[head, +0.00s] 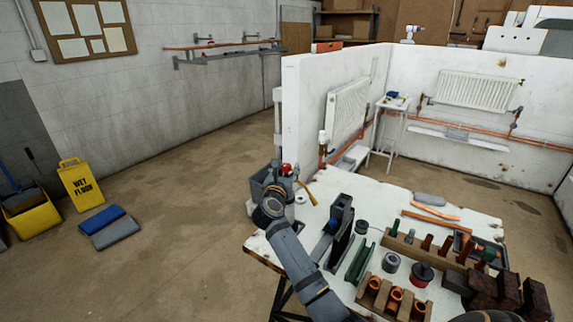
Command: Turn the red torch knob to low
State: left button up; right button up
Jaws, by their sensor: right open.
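The red torch knob (286,168) shows small at the far left corner of the workbench (327,190). A thin yellow, brass-like piece (305,189) is just to its right. Its setting and any marks are too small to read. My right arm reaches up from the bottom to this corner. My right gripper (272,184) is open, close beside and below the knob. The wrist hides part of the area, and I cannot tell whether the fingers touch the knob. My left gripper is not in view.
A black vise-like tool (340,222) stands right of my arm. A white partition (303,105) rises behind. Floor at left holds a wet-floor sign (82,186).

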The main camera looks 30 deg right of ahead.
jog(key=shift+x, duration=0.8)
